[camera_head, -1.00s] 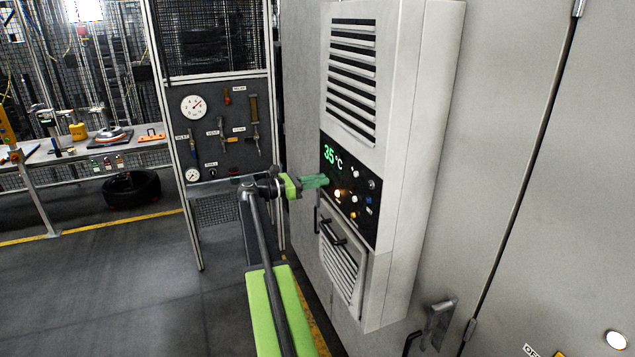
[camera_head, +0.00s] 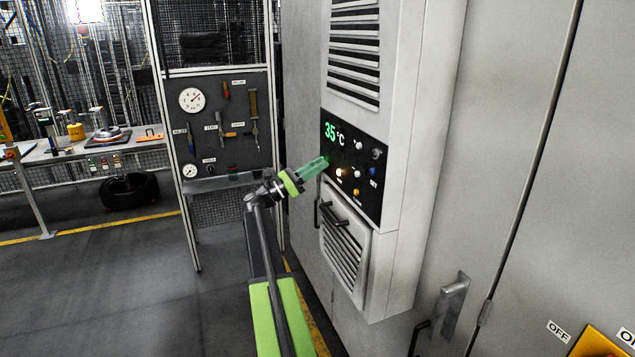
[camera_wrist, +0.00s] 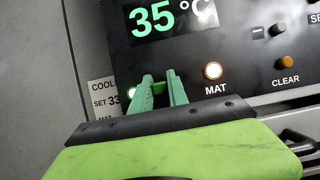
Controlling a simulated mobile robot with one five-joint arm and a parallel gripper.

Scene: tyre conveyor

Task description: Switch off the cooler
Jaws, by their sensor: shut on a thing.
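The cooler (camera_head: 408,140) is a tall pale box on the cabinet wall. Its dark control panel (camera_head: 372,210) has a lit green display (camera_head: 334,132) reading 35 °C. My gripper (camera_head: 325,161) has green fingers, which reach the panel's left part below the display. In the wrist view, my gripper (camera_wrist: 159,76) is shut on a small control there, mostly hidden by the fingers.
A label (camera_wrist: 102,94) with COOL and SET 33 is left of the panel. A vent door with a dark handle (camera_head: 340,213) sits below the panel. A gauge board (camera_head: 222,130) stands left of the cooler. The floor (camera_head: 110,270) at left is clear.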

